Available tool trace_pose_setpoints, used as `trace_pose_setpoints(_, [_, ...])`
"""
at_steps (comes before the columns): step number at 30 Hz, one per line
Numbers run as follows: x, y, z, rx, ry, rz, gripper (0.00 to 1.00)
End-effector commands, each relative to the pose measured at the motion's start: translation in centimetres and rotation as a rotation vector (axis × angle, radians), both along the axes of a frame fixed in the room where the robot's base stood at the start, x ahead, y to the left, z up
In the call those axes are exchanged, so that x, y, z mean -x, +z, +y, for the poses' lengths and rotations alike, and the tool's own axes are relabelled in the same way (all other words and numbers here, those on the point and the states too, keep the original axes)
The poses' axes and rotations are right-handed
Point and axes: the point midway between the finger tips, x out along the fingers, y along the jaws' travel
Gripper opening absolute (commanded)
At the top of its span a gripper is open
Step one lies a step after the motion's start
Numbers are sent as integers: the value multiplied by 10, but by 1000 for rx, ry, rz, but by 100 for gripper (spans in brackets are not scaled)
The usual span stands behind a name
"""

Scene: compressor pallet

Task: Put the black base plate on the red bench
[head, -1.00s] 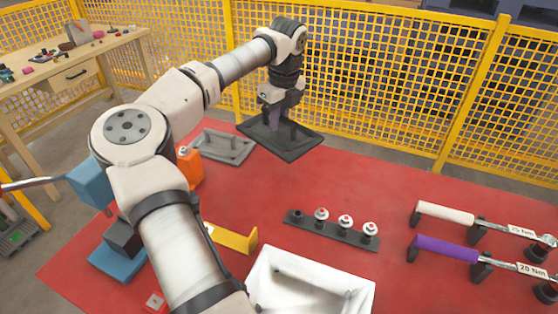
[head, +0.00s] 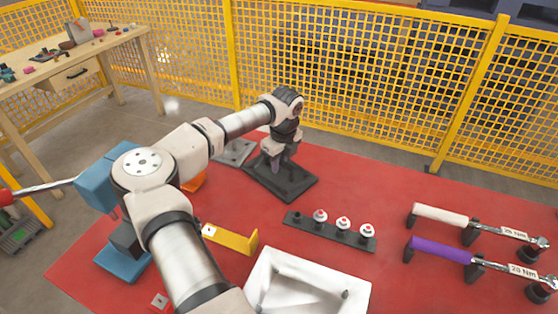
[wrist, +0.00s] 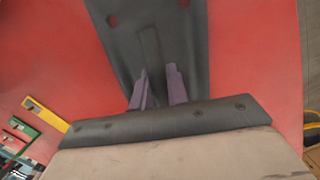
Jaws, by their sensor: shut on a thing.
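The black base plate (head: 293,184) is a dark flat plate at the back middle of the red bench (head: 350,180) in the head view. It looks level and at or very near the bench surface; whether it touches cannot be told. My gripper (head: 277,165) is above the plate and shut on its raised middle part. In the wrist view the two purple fingers (wrist: 158,90) grip an upright rib on the dark plate (wrist: 190,50), with red bench (wrist: 255,50) on both sides.
A grey plate (head: 236,152) lies behind and left of the base plate. A black strip with several white-topped pieces (head: 331,231), a white bin (head: 308,284) and a yellow bracket (head: 230,239) are nearer. Two torque wrenches (head: 443,248) rest at right. Yellow fence (head: 370,90) stands behind.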

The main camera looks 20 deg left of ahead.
Motion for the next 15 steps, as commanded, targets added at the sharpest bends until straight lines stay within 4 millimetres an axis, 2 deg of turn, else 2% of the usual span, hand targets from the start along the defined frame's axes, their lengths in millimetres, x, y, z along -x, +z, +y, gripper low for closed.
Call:
trace_pose_setpoints(8, [-1, -3, 0, -1, 0, -3, 0])
trace_pose_setpoints(9, [0, -2, 0, 0, 0, -1, 21])
trace_pose_setpoints(13, [0, -2, 0, 0, 0, -1, 38])
trace_pose_setpoints(15, [0, -2, 0, 0, 0, -1, 38])
